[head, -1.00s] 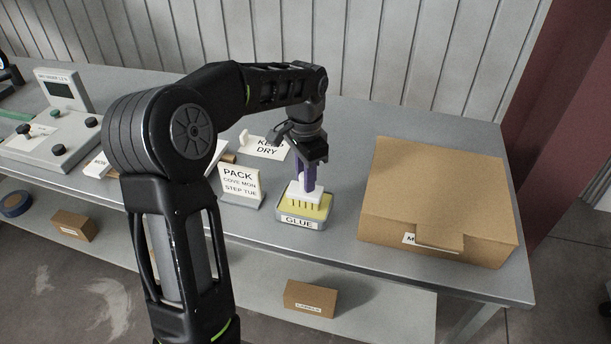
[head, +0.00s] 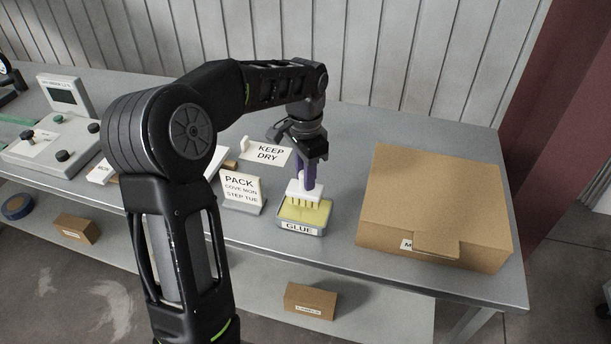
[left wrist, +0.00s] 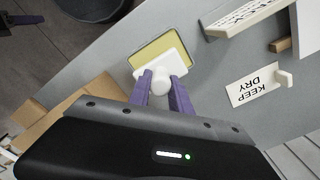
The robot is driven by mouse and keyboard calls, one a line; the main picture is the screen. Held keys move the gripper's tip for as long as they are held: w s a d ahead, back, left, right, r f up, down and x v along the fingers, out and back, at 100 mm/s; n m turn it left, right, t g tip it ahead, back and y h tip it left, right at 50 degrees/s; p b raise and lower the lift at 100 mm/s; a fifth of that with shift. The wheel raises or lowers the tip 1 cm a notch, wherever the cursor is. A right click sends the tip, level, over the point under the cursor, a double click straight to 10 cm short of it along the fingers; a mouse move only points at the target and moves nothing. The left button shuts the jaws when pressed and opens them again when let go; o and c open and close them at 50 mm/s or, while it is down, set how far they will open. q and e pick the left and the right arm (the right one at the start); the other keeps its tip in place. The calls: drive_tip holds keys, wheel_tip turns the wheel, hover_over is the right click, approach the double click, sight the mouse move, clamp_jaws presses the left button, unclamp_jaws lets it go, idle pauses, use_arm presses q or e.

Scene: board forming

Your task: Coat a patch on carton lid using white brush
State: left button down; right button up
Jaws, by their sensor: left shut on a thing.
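My left gripper (head: 309,172), with purple fingers, is shut on the white brush (head: 304,189), whose bristles point down over the glue tray (head: 298,228). The tray is grey with a yellow pad and a GLUE label. Whether the bristles touch the pad is hard to tell. In the left wrist view the brush's round white handle (left wrist: 161,82) sits between the fingers, its white head over the yellow pad (left wrist: 160,50). The closed carton (head: 437,195) with its brown lid stands to the right of the tray, with a flap at its front.
A PACK sign (head: 242,193) stands just left of the tray, and a KEEP DRY sign (head: 267,154) lies behind it. A grey control box (head: 45,140) is at the far left. Table between tray and carton is clear. Small cartons sit on the lower shelf.

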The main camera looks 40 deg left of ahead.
use_arm(q)
drive_tip(key=shift+r+p, duration=1.3)
drive_tip(key=shift+r, duration=0.7)
